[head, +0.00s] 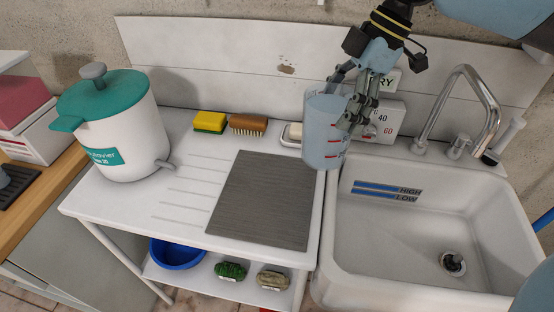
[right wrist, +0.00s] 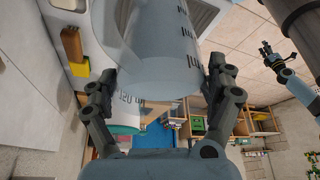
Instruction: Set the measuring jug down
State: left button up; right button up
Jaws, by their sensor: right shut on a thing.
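The measuring jug (head: 322,135) is a clear bluish cup with red marks. My right gripper (head: 358,108) is shut on it from its right side in the head view. The jug looks upright, over the strip between the drainer and the sink, right of the back corner of the grey mat (head: 262,200). I cannot tell how high its base is. In the right wrist view the jug (right wrist: 160,50) fills the space between the two fingers. My left gripper (right wrist: 270,55) shows small at the right of that view, with its jaws unclear.
The sink (head: 400,235) with its tap (head: 470,90) lies to the right. A white box (head: 385,120) and a soap dish (head: 292,134) are behind the jug. A brush (head: 248,124), yellow sponge (head: 209,121) and green-lidded urn (head: 115,125) stand leftward. The grey mat is bare.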

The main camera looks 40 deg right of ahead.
jog(key=shift+w, duration=0.2)
jog(key=shift+w+a+f, duration=0.1)
jog(key=shift+a+f, duration=0.05)
jog(key=shift+a, duration=0.15)
pick_arm(q)
notch_tip(320, 180, up, 2)
jog(key=shift+s+p, duration=0.15)
jog(key=shift+p, duration=0.85)
pick_arm(e)
jog(key=w+a+f, duration=0.6)
jog(key=a+f, duration=0.3)
jog(key=f, duration=0.1)
jog(key=shift+f, duration=0.25)
jog(key=o, duration=1.5)
jog(key=shift+s+f, duration=0.1)
jog(key=shift+c, duration=0.2)
